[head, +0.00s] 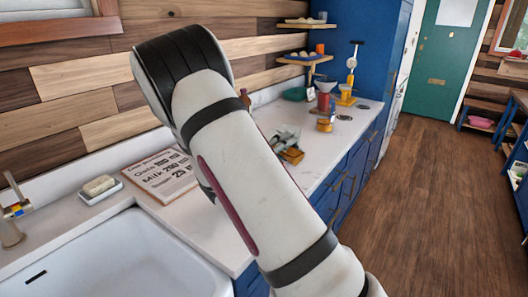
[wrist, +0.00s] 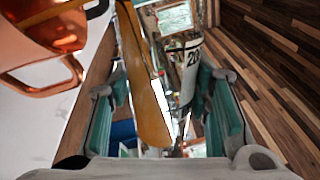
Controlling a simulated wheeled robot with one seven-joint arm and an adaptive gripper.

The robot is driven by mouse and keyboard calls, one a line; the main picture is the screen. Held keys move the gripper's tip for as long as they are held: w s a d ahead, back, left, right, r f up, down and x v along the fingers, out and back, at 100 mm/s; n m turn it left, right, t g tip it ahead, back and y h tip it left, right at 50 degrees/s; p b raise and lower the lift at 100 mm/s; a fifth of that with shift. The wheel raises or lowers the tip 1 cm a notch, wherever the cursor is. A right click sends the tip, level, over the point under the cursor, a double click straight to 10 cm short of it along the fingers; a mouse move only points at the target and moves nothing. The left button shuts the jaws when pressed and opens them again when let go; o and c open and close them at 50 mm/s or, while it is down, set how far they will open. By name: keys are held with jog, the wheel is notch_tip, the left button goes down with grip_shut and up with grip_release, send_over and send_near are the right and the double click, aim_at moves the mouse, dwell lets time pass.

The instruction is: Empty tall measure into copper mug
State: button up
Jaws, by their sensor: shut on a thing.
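In the wrist view my gripper (wrist: 163,92) has its two teal-padded fingers on either side of a tall clear measure (wrist: 185,66) with a dark "20" marking, and is shut on it. An amber-tan strip shows along the measure; I cannot tell whether it is contents or something beyond. The copper mug (wrist: 45,28) is at the upper left of the wrist view, beside the left finger, with its handle toward the bottom. Part of the mug is cut off by the frame. In the head view my arm hides the gripper, and I cannot make out the measure or mug.
A grey item with a yellow base (head: 290,152) and a red-topped grinder-like item (head: 325,92) stand farther along the counter. The floor at right is clear.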

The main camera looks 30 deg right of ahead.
jog(key=shift+w+a+r+n+p, duration=0.1)
jog(key=shift+w+r+n+p, duration=0.3)
jog(key=shift+n, duration=0.2)
dwell(0.6)
jog(key=shift+w+f+n+p, duration=0.2)
jog(key=shift+f+n+p, duration=0.15)
jog(key=shift+n, duration=0.55)
dwell(0.9)
jog(key=shift+w+r+n+t+p, duration=0.15)
jog(key=shift+r+n+t+p, duration=0.2)
jog(key=shift+n, duration=0.25)
dwell(0.5)
